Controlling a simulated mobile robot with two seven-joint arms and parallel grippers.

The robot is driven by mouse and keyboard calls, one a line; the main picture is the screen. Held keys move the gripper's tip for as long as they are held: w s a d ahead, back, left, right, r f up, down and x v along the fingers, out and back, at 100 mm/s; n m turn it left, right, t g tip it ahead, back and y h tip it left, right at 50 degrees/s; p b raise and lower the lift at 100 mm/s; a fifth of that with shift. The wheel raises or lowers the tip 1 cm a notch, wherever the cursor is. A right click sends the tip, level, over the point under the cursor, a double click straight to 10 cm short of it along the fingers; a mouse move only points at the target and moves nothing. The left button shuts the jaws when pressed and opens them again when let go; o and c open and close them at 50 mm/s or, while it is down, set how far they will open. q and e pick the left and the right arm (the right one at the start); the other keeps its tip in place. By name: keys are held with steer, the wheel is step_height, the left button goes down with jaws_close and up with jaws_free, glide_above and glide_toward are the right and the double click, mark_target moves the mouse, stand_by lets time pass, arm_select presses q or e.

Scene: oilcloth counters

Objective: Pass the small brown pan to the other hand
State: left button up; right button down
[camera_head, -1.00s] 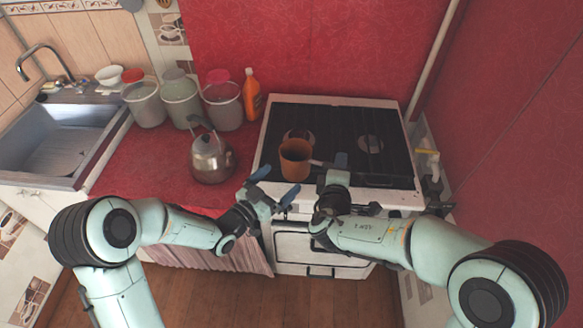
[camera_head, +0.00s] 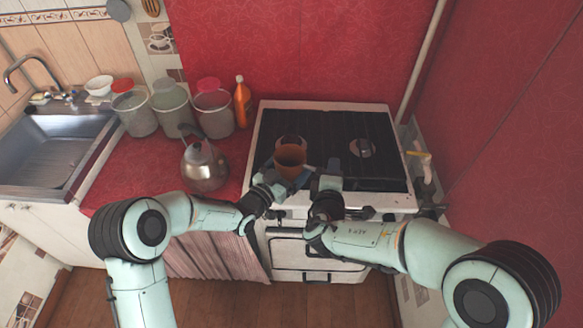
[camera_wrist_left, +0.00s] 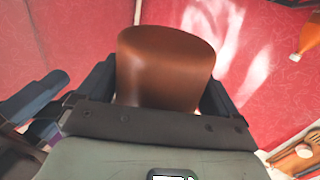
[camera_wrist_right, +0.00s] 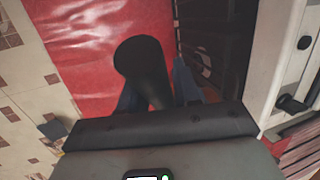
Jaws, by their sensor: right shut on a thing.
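The small brown pan (camera_head: 290,157) is held up over the front left of the stove, and its opening shows in the head view. My right gripper (camera_head: 321,178) is shut on its handle, at the pan's right. The pan and handle look dark in the right wrist view (camera_wrist_right: 141,60). My left gripper (camera_head: 277,178) is at the pan's lower left. In the left wrist view the pan's brown wall (camera_wrist_left: 165,65) stands between its spread fingers. Whether either finger touches the wall cannot be told.
The stove (camera_head: 325,135) is below and behind the pan. A steel kettle (camera_head: 204,167) stands on the red counter (camera_head: 130,172) to the left, with several canisters and an orange bottle (camera_head: 242,103) behind. The sink (camera_head: 50,150) is at far left.

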arm_select(q)
steer(key=shift+s+d+r, duration=0.15)
steer(key=shift+s+d, duration=0.05)
steer(key=shift+d, duration=0.3)
steer(key=c, duration=0.5)
arm_select(e)
steer(key=shift+a+r, duration=0.15)
steer(key=shift+a, duration=0.15)
arm_select(q)
steer(key=shift+d+r+h, duration=0.1)
steer(key=shift+h, duration=0.2)
steer(key=shift+c, duration=0.8)
arm_select(e)
steer(key=c, duration=1.1)
jaws_free()
steer(key=o, duration=0.4)
arm_select(q)
steer(key=shift+a, duration=0.2)
arm_select(e)
steer(key=shift+d, duration=0.15)
arm_select(q)
steer(key=shift+w, duration=0.1)
